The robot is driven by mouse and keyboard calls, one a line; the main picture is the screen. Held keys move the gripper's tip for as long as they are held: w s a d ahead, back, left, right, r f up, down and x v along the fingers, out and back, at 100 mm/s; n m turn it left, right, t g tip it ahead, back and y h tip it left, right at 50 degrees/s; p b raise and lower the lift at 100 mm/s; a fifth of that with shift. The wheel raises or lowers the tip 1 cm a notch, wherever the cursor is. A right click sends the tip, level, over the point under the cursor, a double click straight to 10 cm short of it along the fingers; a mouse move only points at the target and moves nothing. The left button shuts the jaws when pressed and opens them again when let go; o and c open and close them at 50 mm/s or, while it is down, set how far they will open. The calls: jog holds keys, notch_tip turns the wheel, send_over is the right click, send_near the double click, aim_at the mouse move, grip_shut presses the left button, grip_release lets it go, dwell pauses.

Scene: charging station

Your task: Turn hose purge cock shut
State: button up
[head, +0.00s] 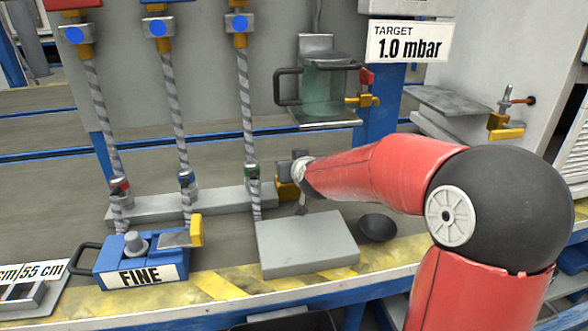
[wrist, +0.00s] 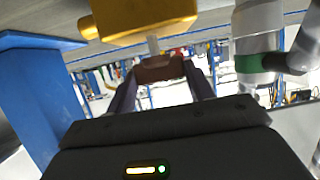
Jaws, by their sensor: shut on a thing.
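Three braided metal hoses hang at the left in the head view; their lower fittings have red (head: 120,185), blue (head: 186,178) and green (head: 252,172) bands. My gripper (head: 286,172) is beside the green-banded fitting, at a yellow block (head: 287,191). In the wrist view, a yellow valve body (wrist: 140,18) fills the top, with a pale stem leading to a brownish-red handle (wrist: 160,69), seemingly the hose purge cock's. My gripper (wrist: 160,80) has its fingers on either side of this handle, shut on it. The green-banded fitting (wrist: 258,63) is at right. The handle is hidden in the head view.
A grey box (head: 308,243) and a dark bowl (head: 378,228) stand below my arm. A blue pump marked FINE (head: 140,262) is at front left. A glass vessel (head: 325,78) with a red-handled yellow valve (head: 364,99) hangs above my gripper.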

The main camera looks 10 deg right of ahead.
jog(key=shift+m+h+b, duration=0.3)
dwell(0.5)
jog(key=o, duration=1)
jog(key=shift+s, duration=0.1)
jog(key=v, duration=0.7)
jog(key=shift+s+r+p, duration=0.15)
jog(key=shift+s+p, duration=0.15)
jog(key=shift+p, duration=0.05)
